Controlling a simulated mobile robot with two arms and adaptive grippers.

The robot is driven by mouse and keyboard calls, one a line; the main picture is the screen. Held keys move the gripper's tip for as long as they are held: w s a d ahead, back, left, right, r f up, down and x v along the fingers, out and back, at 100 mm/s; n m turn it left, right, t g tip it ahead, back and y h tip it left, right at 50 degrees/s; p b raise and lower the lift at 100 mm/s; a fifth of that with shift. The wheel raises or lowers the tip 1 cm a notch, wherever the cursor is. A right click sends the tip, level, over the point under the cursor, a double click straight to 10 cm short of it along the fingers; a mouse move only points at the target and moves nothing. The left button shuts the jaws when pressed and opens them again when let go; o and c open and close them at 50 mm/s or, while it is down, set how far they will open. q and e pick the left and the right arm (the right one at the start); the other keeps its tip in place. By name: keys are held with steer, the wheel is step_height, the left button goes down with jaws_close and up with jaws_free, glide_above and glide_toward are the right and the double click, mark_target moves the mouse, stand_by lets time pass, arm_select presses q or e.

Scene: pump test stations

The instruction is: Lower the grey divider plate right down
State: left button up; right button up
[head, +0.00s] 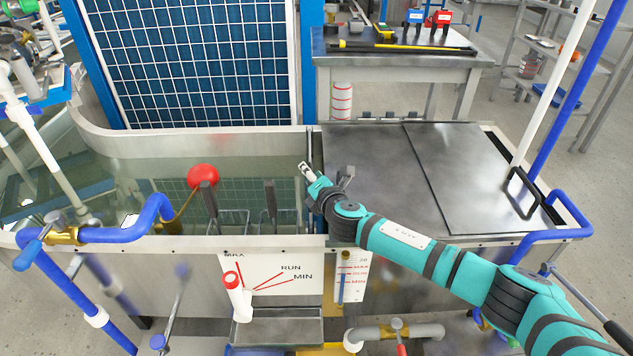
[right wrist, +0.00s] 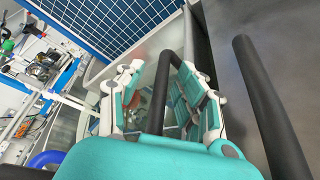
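The grey divider plate (head: 315,150) shows only as a thin upright edge between the open water tank and the grey covers; most of it is hidden by the tank walls and my arm. My right gripper (head: 308,172) is over this edge, pointing away from me. In the right wrist view a dark bar handle (right wrist: 161,88) runs between the two fingers of my right gripper (right wrist: 165,95). The fingers stand apart with gaps beside the bar, so the gripper looks open around it. I cannot see how low the plate sits. My left gripper is not in view.
The water tank (head: 150,146) is on the left, with a red float ball (head: 203,177) and dark upright handles. Flat grey covers (head: 385,165) lie on the right. A blue pipe (head: 125,232) crosses the tank's front left. A workbench (head: 400,58) stands behind.

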steer(key=v, duration=1.1)
steer(key=shift+s, duration=0.25)
steer(key=shift+d+r, duration=0.1)
steer(key=shift+r, duration=0.05)
